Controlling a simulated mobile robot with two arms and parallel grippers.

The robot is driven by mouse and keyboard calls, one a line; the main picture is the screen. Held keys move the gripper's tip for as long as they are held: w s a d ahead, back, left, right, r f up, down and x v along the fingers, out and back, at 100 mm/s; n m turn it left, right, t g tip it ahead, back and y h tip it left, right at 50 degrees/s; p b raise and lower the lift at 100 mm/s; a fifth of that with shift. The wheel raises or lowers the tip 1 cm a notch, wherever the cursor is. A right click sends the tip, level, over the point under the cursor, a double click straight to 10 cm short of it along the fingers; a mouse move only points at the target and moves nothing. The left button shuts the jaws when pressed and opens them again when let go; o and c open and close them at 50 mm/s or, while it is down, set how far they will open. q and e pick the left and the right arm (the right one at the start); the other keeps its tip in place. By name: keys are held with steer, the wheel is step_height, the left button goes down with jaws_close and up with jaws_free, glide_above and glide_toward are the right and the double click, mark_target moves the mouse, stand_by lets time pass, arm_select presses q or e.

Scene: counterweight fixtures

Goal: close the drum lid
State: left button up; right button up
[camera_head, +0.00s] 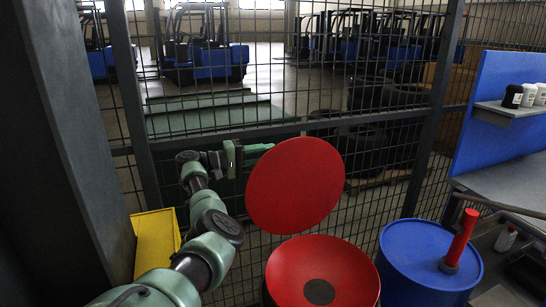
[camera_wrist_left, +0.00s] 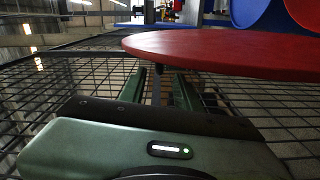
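The red drum lid (camera_head: 296,185) stands raised and tilted steeply above the open red drum (camera_head: 343,256), at its far side in the head view. The drum's inside shows a dark round patch at the bottom. My left gripper (camera_head: 258,153) is behind the lid's upper left edge, partly hidden by it. In the left wrist view the lid (camera_wrist_left: 230,52) spans the upper right, close to the fingers (camera_wrist_left: 160,82). The fingers are apart with a gap between them; whether they touch the lid is unclear. My right gripper is not in view.
A blue drum (camera_head: 415,250) with a red-handled item (camera_head: 460,238) on top stands to the right. A wire mesh fence (camera_head: 390,150) runs behind the lid. A yellow bin (camera_head: 155,240) is at the left, and a blue-backed workbench (camera_head: 500,185) at the right.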

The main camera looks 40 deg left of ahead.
mark_target(289, 152)
arm_select(q)
steer(key=p+x, duration=0.1)
steer(key=x, duration=0.5)
steer(key=shift+w+d+r, duration=0.15)
steer(key=shift+w+d, duration=0.2)
steer(key=shift+w, duration=0.4)
jaws_close()
steer(key=shift+s+d+f, duration=0.1)
steer(key=shift+d+f, duration=0.05)
steer(key=shift+f, duration=0.15)
stand_by(0.4)
